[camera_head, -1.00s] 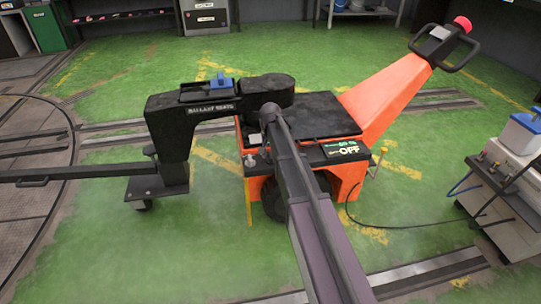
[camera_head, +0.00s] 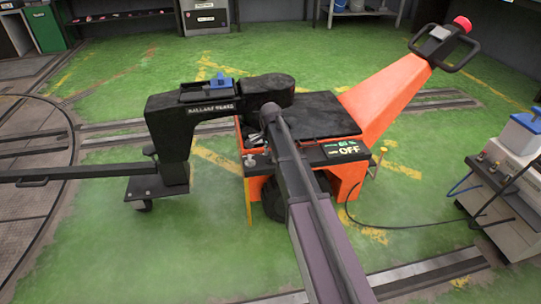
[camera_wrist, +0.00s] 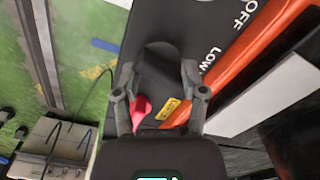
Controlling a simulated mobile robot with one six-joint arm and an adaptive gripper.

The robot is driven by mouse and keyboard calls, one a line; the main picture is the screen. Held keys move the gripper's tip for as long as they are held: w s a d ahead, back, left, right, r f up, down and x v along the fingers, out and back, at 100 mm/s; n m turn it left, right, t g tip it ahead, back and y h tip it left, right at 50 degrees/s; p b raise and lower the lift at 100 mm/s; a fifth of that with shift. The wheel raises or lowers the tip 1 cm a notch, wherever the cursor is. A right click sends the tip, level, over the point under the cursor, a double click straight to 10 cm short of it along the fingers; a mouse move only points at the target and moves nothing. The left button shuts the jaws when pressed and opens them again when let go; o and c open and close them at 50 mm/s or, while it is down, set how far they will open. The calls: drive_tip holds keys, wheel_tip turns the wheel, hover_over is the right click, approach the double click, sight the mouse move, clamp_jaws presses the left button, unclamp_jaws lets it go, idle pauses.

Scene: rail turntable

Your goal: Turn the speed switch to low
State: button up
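In the wrist view, a dark rounded knob (camera_wrist: 158,62), apparently the speed switch, stands on a black panel (camera_wrist: 195,22) with white OFF and LOW lettering to its right. My gripper (camera_wrist: 159,78) has its two grey fingers spread, one on each side of the knob. I cannot tell whether either finger touches it. A pinkish-red piece (camera_wrist: 141,108) and a yellow label (camera_wrist: 172,108) show between the fingers, nearer the palm.
A black ballast arm (camera_head: 170,110) on a castor stand sits left of the machine. The orange tiller with a loop handle and red button (camera_head: 462,23) rises at the right. A grey cabinet (camera_head: 510,170) with a cable stands at right. Green floor is open around them.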

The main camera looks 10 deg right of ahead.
drive_tip(key=m, duration=0.5)
wheel_tip(320, 180, up, 14)
drive_tip(key=p, duration=1.4)
drive_tip(key=s+f+n+b, duration=1.7)
drive_tip(key=s+f+b, duration=0.5)
drive_tip(key=s, duration=0.4)
drive_tip(key=shift+f+n, duration=0.15)
drive_tip(key=shift+n, duration=0.25)
drive_tip(key=shift+s+a, duration=0.1)
idle(0.3)
wheel_tip(320, 180, up, 22)
drive_tip(key=m+p, duration=0.8)
drive_tip(key=p, duration=1.4)
hover_over(270, 155)
drive_tip(key=shift+m, duration=0.3)
